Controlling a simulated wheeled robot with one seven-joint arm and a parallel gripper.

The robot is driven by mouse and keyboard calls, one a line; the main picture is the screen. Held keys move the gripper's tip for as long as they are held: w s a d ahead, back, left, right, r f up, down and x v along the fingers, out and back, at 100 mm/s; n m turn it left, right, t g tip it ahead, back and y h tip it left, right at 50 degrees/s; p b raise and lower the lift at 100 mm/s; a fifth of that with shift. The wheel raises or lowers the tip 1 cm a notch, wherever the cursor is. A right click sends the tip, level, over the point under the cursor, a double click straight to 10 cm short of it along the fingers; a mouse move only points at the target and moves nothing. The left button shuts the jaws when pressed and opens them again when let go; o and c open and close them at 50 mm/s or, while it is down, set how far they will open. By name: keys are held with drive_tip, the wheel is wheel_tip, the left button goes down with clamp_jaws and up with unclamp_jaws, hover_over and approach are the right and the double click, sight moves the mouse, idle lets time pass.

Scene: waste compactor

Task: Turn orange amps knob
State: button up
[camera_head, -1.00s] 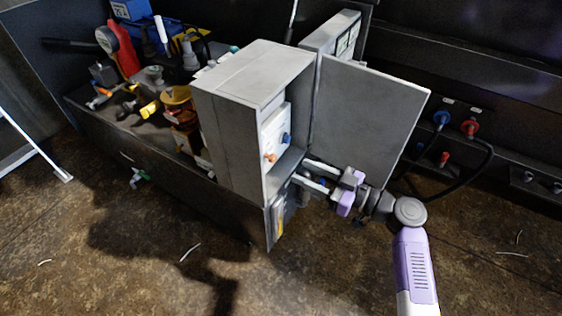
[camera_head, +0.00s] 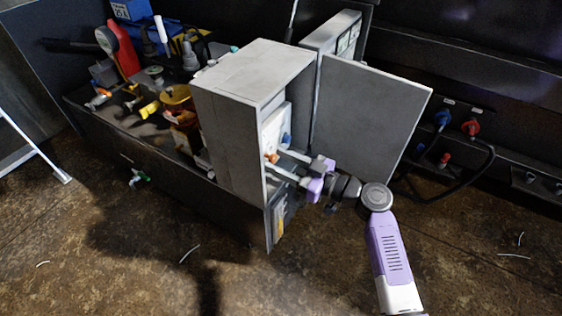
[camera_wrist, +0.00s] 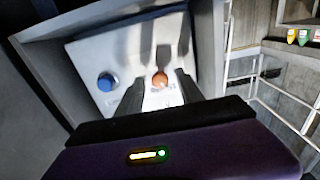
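The orange knob (camera_wrist: 160,80) sits on a light grey panel (camera_wrist: 128,62) inside an open grey box (camera_head: 228,130). In the wrist view it shows just beyond and between my two fingertips. In the head view the orange knob (camera_head: 271,158) is at the panel's lower edge, close to the fingertips. My gripper (camera_head: 277,160) is open, its fingers reaching into the box on either side of the knob's line. I cannot tell whether they touch it. A blue knob (camera_wrist: 106,82) is left of the orange one in the wrist view. The panel's labels are unreadable.
The box's door (camera_head: 368,120) stands open to the right, above my arm. Black cables with red connectors (camera_head: 470,128) hang at the right. The brown floor in front is mostly clear.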

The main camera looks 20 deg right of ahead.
clamp_jaws()
drive_tip(key=shift+m, duration=0.3)
drive_tip(key=m, duration=0.4)
drive_tip(key=shift+m, duration=0.3)
drive_tip(key=m+p, duration=0.1)
drive_tip(key=m, duration=0.4)
drive_tip(key=shift+r+m, duration=0.15)
drive_tip(key=shift+m, duration=0.15)
drive_tip(key=m+p, duration=0.3)
drive_tip(key=m, duration=0.3)
drive_tip(key=m+p, duration=0.2)
drive_tip(key=m, duration=0.1)
drive_tip(key=shift+m, duration=0.4)
drive_tip(key=shift+m+p, duration=1.1)
drive_tip(key=shift+m, duration=0.6)
